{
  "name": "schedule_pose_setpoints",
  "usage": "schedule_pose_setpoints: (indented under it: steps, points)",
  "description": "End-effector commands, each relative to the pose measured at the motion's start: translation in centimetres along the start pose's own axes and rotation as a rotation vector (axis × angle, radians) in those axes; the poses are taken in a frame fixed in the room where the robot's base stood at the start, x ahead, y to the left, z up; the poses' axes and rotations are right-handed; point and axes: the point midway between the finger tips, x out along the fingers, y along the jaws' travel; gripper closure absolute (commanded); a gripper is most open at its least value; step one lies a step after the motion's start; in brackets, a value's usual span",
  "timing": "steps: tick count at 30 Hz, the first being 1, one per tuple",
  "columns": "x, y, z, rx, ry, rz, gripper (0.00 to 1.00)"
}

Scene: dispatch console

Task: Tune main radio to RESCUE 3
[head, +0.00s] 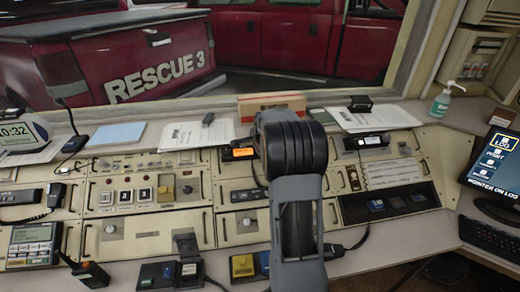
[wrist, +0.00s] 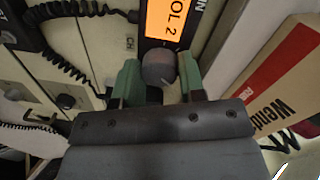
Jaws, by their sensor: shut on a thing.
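The main radio's display (wrist: 165,22) glows orange in the wrist view and reads "...OL 2", its first letters cut off. The same orange display (head: 239,153) shows in the head view, too small to read. A dark round channel knob (wrist: 158,69) sits just below the display, near a "CH" label. My gripper (wrist: 160,80) has its green fingers on either side of this knob and is shut on it. In the head view my arm hides the gripper and the knob.
A red and tan box (wrist: 283,88) stands close right of my gripper. A coiled black cord (wrist: 75,12) hangs at the upper left. A second radio (head: 367,142) is further right. A red truck marked RESCUE 3 (head: 110,60) is behind the window.

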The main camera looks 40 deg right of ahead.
Motion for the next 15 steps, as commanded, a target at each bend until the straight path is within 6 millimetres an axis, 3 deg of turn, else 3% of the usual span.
schedule_pose_setpoints:
  steps: [15]
  points:
    - [0.03,0.11,0.02,-0.044,0.002,0.006,0.87]
